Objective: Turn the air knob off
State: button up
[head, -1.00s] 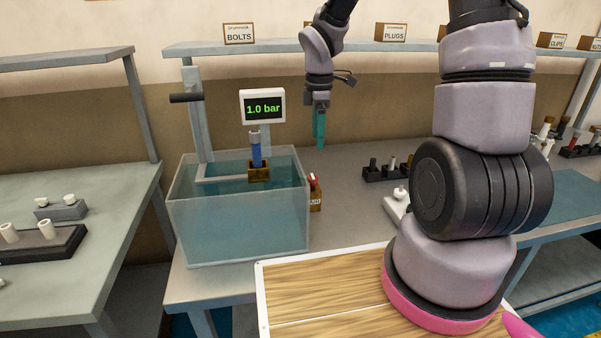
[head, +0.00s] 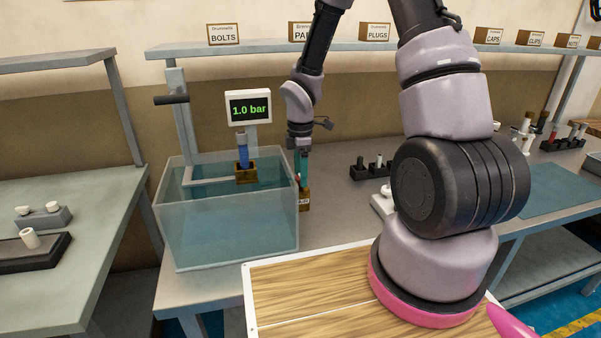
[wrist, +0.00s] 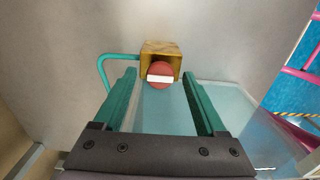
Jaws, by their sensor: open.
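The air knob is a red round knob with a white bar (wrist: 160,74) on a yellow-brown box (wrist: 163,48). The bar lies level across it in the wrist view. My gripper (wrist: 160,85) is open, with its two green fingers to either side of the knob in that view; I cannot tell whether they touch it. In the head view my gripper (head: 303,168) points down over the box (head: 305,200) beside the water tank, and it largely hides the knob. A display (head: 249,108) reads 1.0 bar.
The glass water tank (head: 228,232) stands just left of the box, with a blue part (head: 242,155) in a holder above the water. A teal hose (wrist: 103,66) runs from the box. A shelf (head: 270,47) with labelled boxes spans behind my arm. Small parts stand on the bench to the right.

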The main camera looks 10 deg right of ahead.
grip_shut()
jog(key=shift+m, duration=0.4)
jog(key=m, duration=1.3)
jog(key=shift+m, duration=2)
